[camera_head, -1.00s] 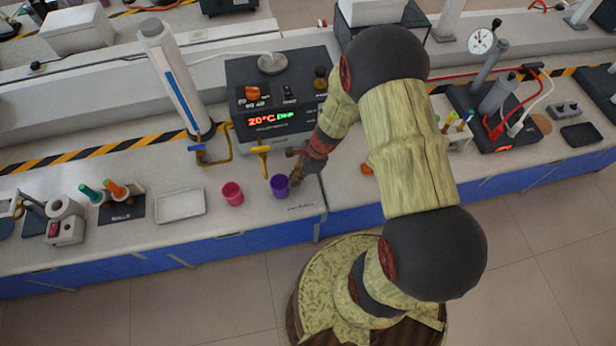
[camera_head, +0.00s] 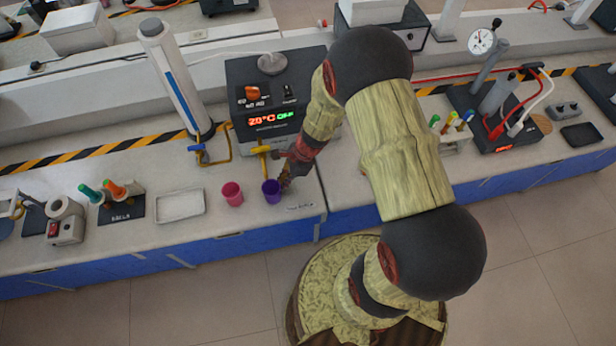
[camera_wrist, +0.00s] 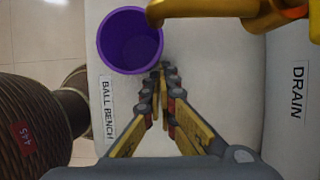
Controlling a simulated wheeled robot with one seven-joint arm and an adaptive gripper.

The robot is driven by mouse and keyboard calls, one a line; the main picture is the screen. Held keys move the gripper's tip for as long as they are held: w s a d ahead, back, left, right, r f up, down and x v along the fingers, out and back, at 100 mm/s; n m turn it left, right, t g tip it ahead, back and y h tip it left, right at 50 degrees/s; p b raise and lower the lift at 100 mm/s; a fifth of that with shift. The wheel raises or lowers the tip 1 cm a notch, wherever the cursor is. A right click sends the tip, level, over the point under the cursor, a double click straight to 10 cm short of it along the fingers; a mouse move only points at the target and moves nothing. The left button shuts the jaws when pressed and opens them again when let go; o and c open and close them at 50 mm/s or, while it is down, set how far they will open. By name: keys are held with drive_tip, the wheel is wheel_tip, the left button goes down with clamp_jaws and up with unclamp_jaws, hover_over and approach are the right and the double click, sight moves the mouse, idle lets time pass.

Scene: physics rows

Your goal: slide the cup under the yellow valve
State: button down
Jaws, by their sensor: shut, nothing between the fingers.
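The purple cup (camera_head: 271,191) stands upright on the bench in front of the heater box. In the wrist view the cup (camera_wrist: 128,42) is seen from above with its open mouth showing. The yellow valve (camera_head: 262,150) sticks out from the front of the box. In the wrist view the tip of its spout (camera_wrist: 205,9) overlaps the cup's right rim. My gripper (camera_head: 284,182) is just right of the cup in the head view. In the wrist view its shut fingertips (camera_wrist: 162,72) are at the cup's lower right side, touching or nearly so, with nothing between them.
A pink cup (camera_head: 232,194) stands close to the left of the purple one. A white tray (camera_head: 180,206) lies further left. A yellow bent pipe (camera_head: 222,158) is beside the box. Labels reading "BALL BENCH" (camera_wrist: 108,107) and "DRAIN" (camera_wrist: 297,91) show on the surface.

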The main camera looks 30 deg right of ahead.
drive_tip(key=shift+w+a, duration=0.1)
drive_tip(key=shift+a, duration=0.3)
drive_tip(key=shift+d, duration=0.15)
drive_tip(key=shift+s+d, duration=0.2)
drive_tip(key=shift+d, duration=0.35)
drive_tip(key=shift+s+d, duration=0.15)
drive_tip(key=shift+d, duration=0.4)
drive_tip(key=shift+r, duration=0.15)
wheel_tip(320, 180, up, 8)
drive_tip(key=p, duration=0.6)
drive_tip(key=shift+p, duration=0.35)
